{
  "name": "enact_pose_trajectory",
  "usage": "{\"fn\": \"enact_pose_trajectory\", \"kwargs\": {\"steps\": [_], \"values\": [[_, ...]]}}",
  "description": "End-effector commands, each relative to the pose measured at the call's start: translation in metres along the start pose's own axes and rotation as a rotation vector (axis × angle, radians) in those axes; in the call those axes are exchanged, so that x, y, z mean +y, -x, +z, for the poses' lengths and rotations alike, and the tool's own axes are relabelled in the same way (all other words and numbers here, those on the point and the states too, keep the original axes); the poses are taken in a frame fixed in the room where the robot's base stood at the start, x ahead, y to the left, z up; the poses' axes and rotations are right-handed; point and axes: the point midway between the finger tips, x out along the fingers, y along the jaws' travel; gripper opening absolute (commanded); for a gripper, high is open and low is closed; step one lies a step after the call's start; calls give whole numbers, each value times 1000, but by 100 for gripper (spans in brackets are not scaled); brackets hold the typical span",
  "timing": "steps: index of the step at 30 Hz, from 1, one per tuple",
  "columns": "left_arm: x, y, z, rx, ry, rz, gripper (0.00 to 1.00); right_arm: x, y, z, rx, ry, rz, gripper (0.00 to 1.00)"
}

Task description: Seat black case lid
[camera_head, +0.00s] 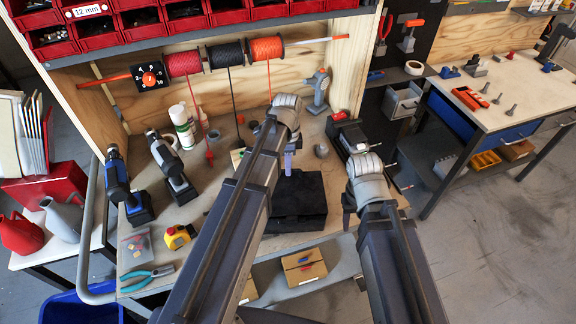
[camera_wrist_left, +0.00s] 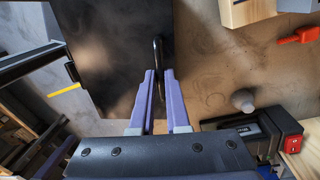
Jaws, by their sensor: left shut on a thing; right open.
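The black case (camera_head: 305,222) stands on the wooden bench in front of my left gripper's arm, partly hidden by that arm. Its dark lid (camera_head: 308,188) lies flat at the top of the case; I cannot tell whether a gap remains between them. The lid fills the upper left of the left wrist view (camera_wrist_left: 105,50). My left gripper (camera_head: 288,172) points down over the lid's far side, its purple fingers shut on the lid's black handle (camera_wrist_left: 158,50). My right gripper (camera_head: 348,203) is open and empty, just right of the case; its fingers are mostly hidden.
Two drills (camera_head: 170,165), a yellow tape measure (camera_head: 178,236) and pliers (camera_head: 148,277) occupy the bench's left. Filament spools (camera_head: 226,54) hang above the back.

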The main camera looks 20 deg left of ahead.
Motion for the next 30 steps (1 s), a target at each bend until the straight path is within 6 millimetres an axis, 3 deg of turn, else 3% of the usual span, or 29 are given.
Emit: {"fn": "enact_pose_trajectory", "kwargs": {"steps": [28,29,30], "values": [[-1,-14,0,0,0,0,0,-1,-14,-1,0,0,0,50],[-1,-13,0,0,0,0,17,-1,-13,-1,0,0,0,50],[-1,-13,0,0,0,0,22,-1,-13,-1,0,0,0,50]]}}
